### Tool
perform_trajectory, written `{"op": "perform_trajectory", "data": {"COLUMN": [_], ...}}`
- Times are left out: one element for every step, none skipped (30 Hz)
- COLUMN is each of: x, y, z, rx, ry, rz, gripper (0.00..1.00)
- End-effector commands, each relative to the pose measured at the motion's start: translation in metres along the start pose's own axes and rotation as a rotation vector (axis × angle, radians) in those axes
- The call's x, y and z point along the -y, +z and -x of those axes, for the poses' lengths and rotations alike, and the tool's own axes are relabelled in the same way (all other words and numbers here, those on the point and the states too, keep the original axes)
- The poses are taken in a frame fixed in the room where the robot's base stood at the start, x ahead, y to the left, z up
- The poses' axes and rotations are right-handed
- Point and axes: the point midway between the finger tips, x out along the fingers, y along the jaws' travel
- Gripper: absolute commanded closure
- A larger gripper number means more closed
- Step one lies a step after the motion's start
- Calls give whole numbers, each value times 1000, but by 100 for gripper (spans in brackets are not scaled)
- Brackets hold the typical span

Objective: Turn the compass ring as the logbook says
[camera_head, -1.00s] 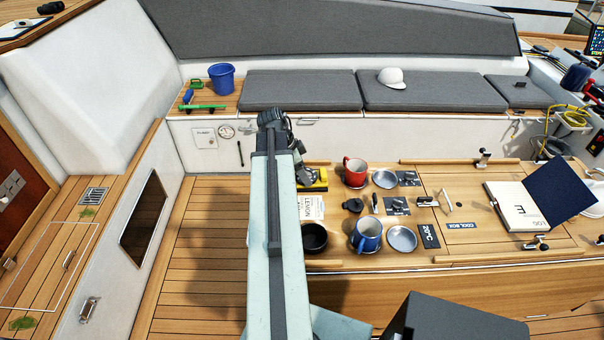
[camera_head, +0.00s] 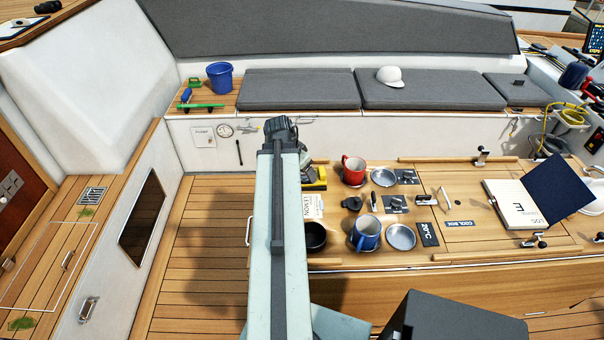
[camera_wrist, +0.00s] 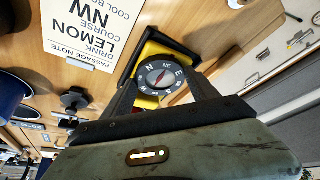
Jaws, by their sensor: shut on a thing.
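The compass (camera_wrist: 163,76) is a round dial with letters and a red needle, set in a yellow and black mount (camera_wrist: 150,101). In the wrist view my gripper (camera_wrist: 162,80) has a finger on each side of the dial and is shut on its ring. Smaller writing there is unreadable.
A passage note (camera_wrist: 92,25) beside the compass reads LEMON and NW. A red mug (camera_head: 353,169), blue mug (camera_head: 366,233), dark bowl (camera_head: 314,236) and metal plates (camera_head: 401,237) stand close by on the table. The deck at left is clear.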

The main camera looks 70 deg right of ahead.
Motion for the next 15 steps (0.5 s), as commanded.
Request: {"op": "perform_trajectory", "data": {"x": [0,0,0,0,0,0,0,0,0,0,0,0,0,0,0], "y": [0,0,0,0,0,0,0,0,0,0,0,0,0,0,0], "z": [0,0,0,0,0,0,0,0,0,0,0,0,0,0,0], "rx": [0,0,0,0,0,0,0,0,0,0,0,0,0,0,0], "ry": [-1,-1,-1,-1,-1,-1,-1,-1,-1,-1,-1,-1,0,0,0], "rz": [2,2,2,3,2,2,2,2,2,2,2,2,2,2,2], "gripper": [72,72,72,72,72,72,72,72,72,72,26,15,10,10,10]}}
